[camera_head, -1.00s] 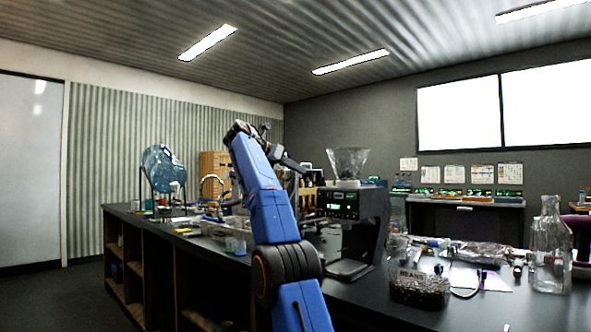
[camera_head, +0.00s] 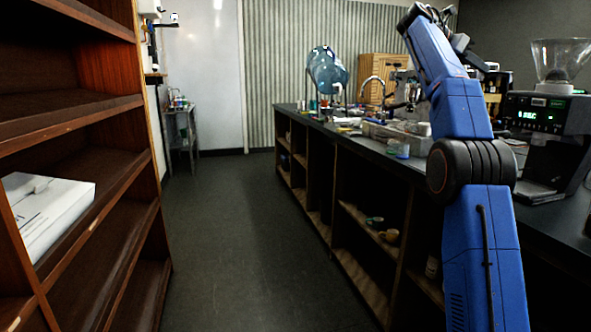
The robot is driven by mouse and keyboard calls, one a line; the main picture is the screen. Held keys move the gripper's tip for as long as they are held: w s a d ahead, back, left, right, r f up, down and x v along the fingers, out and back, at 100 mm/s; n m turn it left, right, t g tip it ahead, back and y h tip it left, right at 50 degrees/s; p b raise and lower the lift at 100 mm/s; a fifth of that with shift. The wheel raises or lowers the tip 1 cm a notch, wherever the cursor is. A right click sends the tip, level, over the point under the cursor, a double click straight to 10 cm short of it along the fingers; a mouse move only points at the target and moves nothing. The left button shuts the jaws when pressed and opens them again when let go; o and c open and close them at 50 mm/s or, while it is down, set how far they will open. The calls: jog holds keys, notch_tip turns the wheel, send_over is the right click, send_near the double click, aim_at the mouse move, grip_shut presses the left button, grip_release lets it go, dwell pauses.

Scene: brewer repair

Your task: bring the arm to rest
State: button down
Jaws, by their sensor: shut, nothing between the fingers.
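My blue arm rises on the right of the head view, its upper link leaning up and left in front of the counter. The arm is folded at the top, and my gripper (camera_head: 482,68) points down and right from there, small and dark against the machines behind. It is shut and empty, held above the level of the counter (camera_head: 345,131). The fingertips are hard to make out at this size.
A wooden shelf (camera_head: 82,170) with a white box (camera_head: 47,210) stands close on the left. A clear floor aisle (camera_head: 230,230) runs between it and the counter. A grinder (camera_head: 545,130) stands right of my arm; a blue water jug (camera_head: 327,70) is at the far end.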

jog(key=s+a+f+m+t+y, duration=0.4)
jog(key=s+a+f+m+y, duration=0.3)
jog(key=s+a+f, duration=1.2)
jog(key=s+a+f+m+y, duration=0.2)
jog(key=s+a+f+m, duration=0.1)
jog(key=s+f, duration=0.7)
jog(key=s+a+f+m+y, duration=0.2)
jog(key=s+a+f+m, duration=0.2)
jog(key=s+f, duration=0.6)
jog(key=s+a+f+m+y, duration=0.2)
jog(key=s+a+f+m, duration=0.1)
jog(key=s+a+f, duration=0.4)
jog(key=s+f, duration=0.3)
jog(key=f, duration=0.2)
jog(key=shift+f+m, duration=0.35)
jog(key=shift+m, duration=0.05)
